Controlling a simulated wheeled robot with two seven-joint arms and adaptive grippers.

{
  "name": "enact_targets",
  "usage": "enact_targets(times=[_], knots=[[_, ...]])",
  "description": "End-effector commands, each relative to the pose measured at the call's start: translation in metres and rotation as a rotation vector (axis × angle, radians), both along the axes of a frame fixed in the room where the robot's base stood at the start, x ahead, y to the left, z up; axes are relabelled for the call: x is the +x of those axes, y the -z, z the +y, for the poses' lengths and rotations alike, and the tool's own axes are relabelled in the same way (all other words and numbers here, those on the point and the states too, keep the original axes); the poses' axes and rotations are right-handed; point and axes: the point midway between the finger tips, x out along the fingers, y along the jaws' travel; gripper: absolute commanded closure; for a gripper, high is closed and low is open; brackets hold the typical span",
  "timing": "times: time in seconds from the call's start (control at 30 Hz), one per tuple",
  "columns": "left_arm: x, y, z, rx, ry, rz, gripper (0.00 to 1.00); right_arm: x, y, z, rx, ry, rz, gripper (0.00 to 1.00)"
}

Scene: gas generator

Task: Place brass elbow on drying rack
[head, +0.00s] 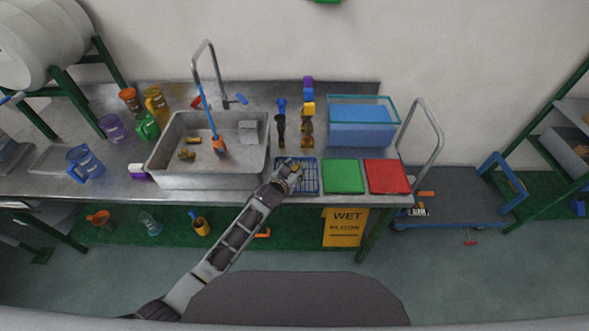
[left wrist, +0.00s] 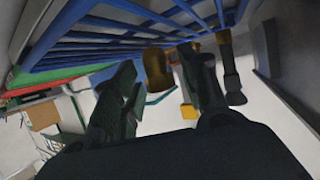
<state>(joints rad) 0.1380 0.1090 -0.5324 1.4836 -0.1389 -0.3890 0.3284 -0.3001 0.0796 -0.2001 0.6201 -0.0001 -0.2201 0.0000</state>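The blue wire drying rack (head: 308,178) lies on the steel counter between the sink and the green mat. Its bars (left wrist: 95,45) cross the top of the left wrist view. My left gripper (head: 290,172) is over the rack's left part. A small brass piece, apparently the brass elbow (head: 296,168), is at its fingertips; it shows as a brass cylinder (left wrist: 157,68) against the rack bars. In the left wrist view the fingers (left wrist: 158,78) stand apart on both sides of it, with gaps visible. Its full shape is partly hidden. My right gripper is not in view.
The sink (head: 165,170) left of the rack holds brass parts (head: 187,155) and an orange-and-blue brush (head: 218,143). Dark brass-and-blue fittings (head: 281,125) stand behind the rack. A green mat (head: 342,177), red mat (head: 388,177) and blue-filled tank (head: 360,125) are right.

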Motion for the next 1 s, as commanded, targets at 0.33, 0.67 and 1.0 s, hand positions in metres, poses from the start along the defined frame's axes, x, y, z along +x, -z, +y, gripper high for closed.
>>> enact_targets(times=[0.33, 0.67, 1.0], knots=[[0.0, -0.003, 0.0, 0.0, 0.0, -0.001, 0.57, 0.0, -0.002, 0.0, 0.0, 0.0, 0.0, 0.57], [-0.015, -0.009, 0.007, 0.001, -0.001, 0.001, 0.57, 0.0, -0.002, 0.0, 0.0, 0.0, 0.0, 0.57], [-0.04, -0.02, 0.017, 0.001, 0.0, 0.0, 0.57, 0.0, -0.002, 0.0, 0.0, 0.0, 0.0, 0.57]])
